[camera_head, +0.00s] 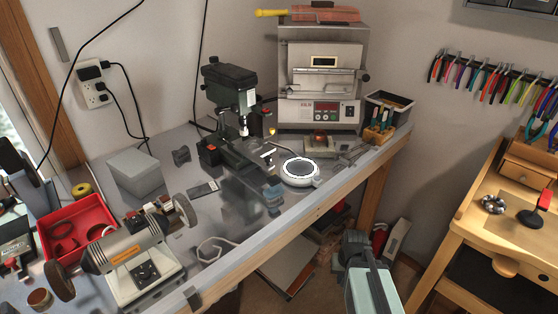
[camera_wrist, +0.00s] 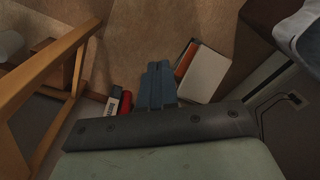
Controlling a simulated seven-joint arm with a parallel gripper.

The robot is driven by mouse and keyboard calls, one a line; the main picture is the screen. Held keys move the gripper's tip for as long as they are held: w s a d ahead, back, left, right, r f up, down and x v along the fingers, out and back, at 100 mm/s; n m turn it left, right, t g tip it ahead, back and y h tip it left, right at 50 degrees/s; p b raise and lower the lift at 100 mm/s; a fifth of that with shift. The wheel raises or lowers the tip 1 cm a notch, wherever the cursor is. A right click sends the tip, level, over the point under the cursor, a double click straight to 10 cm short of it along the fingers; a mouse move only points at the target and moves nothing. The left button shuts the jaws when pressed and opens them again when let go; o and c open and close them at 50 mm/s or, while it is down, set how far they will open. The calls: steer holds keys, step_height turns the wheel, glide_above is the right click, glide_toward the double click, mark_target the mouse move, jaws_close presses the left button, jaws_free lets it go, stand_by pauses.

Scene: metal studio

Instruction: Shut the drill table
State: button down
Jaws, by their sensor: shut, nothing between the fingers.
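A small dark green drill press (camera_head: 228,82) stands on the grey workbench in the head view, left of the kiln. Its drill table (camera_head: 256,158) is a small dark plate low under the drill head, reaching toward the front right; its exact angle is hard to tell. My gripper (camera_head: 354,240) is at the lower right of the head view, in front of the bench edge and well apart from the drill press. In the wrist view its fingers (camera_wrist: 158,84) are together and empty, pointing toward the floor area. The drill press does not show in the wrist view.
A kiln (camera_head: 320,85) and a round white-rimmed device (camera_head: 300,171) stand right of the drill. A bench grinder (camera_head: 130,255), a red tray (camera_head: 72,228) and a grey box (camera_head: 137,172) are at left. A wooden desk (camera_head: 490,215) is at right.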

steer(key=w+a+r+t+y, duration=0.15)
steer(key=w+r, duration=0.25)
steer(key=r, duration=0.6)
steer(key=w+r+m+t, duration=0.1)
steer(key=w+r+t, duration=0.15)
steer(key=r, duration=0.75)
steer(key=w+a+r+t+y, duration=0.15)
steer(key=w+r, duration=0.25)
steer(key=r, duration=0.5)
steer(key=s+a+r+m+y, duration=0.1)
steer(key=a+r+m+y, duration=0.4)
steer(key=r, duration=0.8)
steer(key=a+t+y, duration=0.1)
steer(key=a, duration=0.2)
steer(key=shift+s+a, duration=0.15)
steer(key=shift+s, duration=0.25)
steer(key=r+x, duration=0.1)
steer(key=x, duration=1.2)
steer(key=shift+w+a+r, duration=0.2)
steer(key=shift+w+a, duration=0.2)
steer(key=shift+a, duration=0.15)
